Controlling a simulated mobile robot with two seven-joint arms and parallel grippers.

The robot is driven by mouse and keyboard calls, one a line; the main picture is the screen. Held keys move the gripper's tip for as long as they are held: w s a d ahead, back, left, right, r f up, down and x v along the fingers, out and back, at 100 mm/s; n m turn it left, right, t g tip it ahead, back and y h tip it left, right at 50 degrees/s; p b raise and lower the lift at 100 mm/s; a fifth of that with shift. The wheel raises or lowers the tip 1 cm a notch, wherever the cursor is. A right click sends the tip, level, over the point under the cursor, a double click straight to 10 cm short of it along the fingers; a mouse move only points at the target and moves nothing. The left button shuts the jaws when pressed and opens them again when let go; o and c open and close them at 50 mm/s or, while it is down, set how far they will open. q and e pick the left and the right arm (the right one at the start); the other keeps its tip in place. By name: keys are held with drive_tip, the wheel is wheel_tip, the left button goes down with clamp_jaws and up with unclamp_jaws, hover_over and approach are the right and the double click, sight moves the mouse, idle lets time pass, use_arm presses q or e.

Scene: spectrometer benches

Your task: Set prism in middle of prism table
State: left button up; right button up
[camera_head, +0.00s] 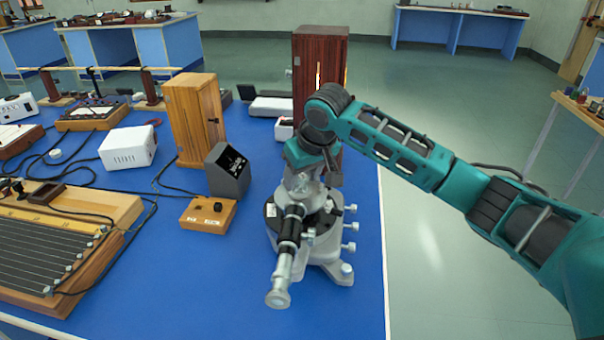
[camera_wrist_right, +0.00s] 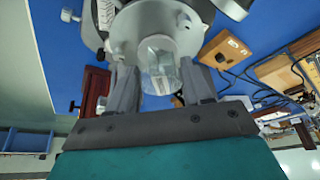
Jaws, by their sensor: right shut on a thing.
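The spectrometer (camera_head: 319,232) stands on the blue bench, its black-and-silver telescope pointing toward the front. My right gripper (camera_head: 303,172) is over its centre, pointing down. In the right wrist view my right gripper (camera_wrist_right: 160,75) is shut on the clear glass prism (camera_wrist_right: 158,54), with one finger on each side. The round grey prism table (camera_wrist_right: 126,42) shows directly behind the prism. I cannot tell whether the prism touches it. In the head view the prism is not clearly visible behind the gripper. My left gripper is not in view.
A tall dark wooden cabinet (camera_head: 319,62) stands close behind the spectrometer. To the left are a small wooden switch box (camera_head: 208,216), a grey meter (camera_head: 228,171), a light wooden cabinet (camera_head: 194,118) and a white box (camera_head: 128,147). The bench's right edge is close to the spectrometer.

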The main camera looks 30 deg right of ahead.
drive_tip(key=shift+f, duration=0.1)
drive_tip(key=o, duration=1.1)
drive_tip(key=v, duration=1.2)
